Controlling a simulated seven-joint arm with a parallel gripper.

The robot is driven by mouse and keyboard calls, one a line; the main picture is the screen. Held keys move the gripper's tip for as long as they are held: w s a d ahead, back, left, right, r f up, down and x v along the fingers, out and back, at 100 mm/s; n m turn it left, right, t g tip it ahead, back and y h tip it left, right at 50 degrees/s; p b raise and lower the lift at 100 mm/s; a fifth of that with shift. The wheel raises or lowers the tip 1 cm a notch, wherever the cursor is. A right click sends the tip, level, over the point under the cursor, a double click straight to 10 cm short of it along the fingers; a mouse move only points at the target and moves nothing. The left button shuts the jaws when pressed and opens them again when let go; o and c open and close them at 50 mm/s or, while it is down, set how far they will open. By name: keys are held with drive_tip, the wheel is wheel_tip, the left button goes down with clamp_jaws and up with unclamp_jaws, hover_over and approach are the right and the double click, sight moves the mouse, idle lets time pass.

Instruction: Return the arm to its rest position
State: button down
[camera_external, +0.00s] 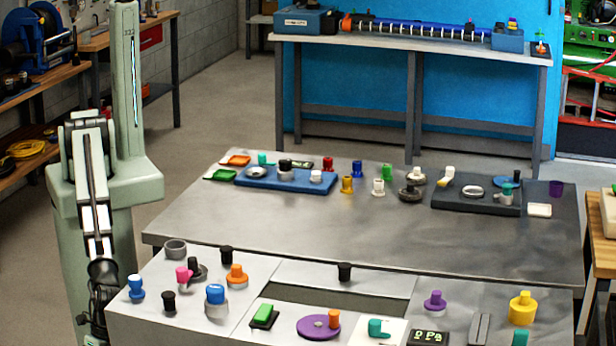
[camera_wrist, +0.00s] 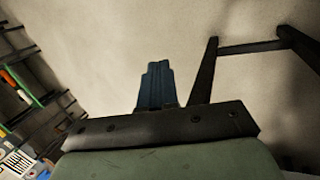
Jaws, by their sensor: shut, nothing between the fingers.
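My arm stands at the left of the external view, beside the near-left corner of the workbench. Its lower links hang down toward the bottom edge of the picture, and the gripper itself cannot be made out clearly there. In the wrist view my gripper (camera_wrist: 157,68) shows as two dark blue fingers pressed together, with nothing between them. Behind the fingers is pale floor or wall, and no work object is near them.
The near bench (camera_external: 262,268) holds several coloured knobs and a purple disc (camera_external: 311,327). The grey table (camera_external: 300,228) behind it carries a blue tray (camera_external: 257,180) and a dark tray (camera_external: 450,198). A side bench (camera_external: 70,75) stands at the far left. A dark frame (camera_wrist: 203,75) crosses the wrist view.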

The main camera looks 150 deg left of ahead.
drive_tip(key=s+a+f+m+g+y, duration=0.1)
drive_tip(key=s+a+f, duration=0.35)
drive_tip(key=s, duration=0.35)
drive_tip(key=s+a+f+m+g+y, duration=0.1)
drive_tip(key=s+a+f+g, duration=0.15)
drive_tip(key=s+f, duration=0.35)
drive_tip(key=s+a+f+m+g+y, duration=0.15)
drive_tip(key=s+a+f, duration=0.3)
drive_tip(key=s, duration=0.45)
drive_tip(key=s+a+f+m+g, duration=0.1)
drive_tip(key=s+a+m, duration=0.1)
drive_tip(key=s, duration=0.9)
drive_tip(key=s+a+f+m+g, duration=0.2)
drive_tip(key=s+a, duration=0.3)
drive_tip(key=s, duration=0.6)
drive_tip(key=shift+g+y, duration=0.3)
drive_tip(key=shift+y, duration=0.05)
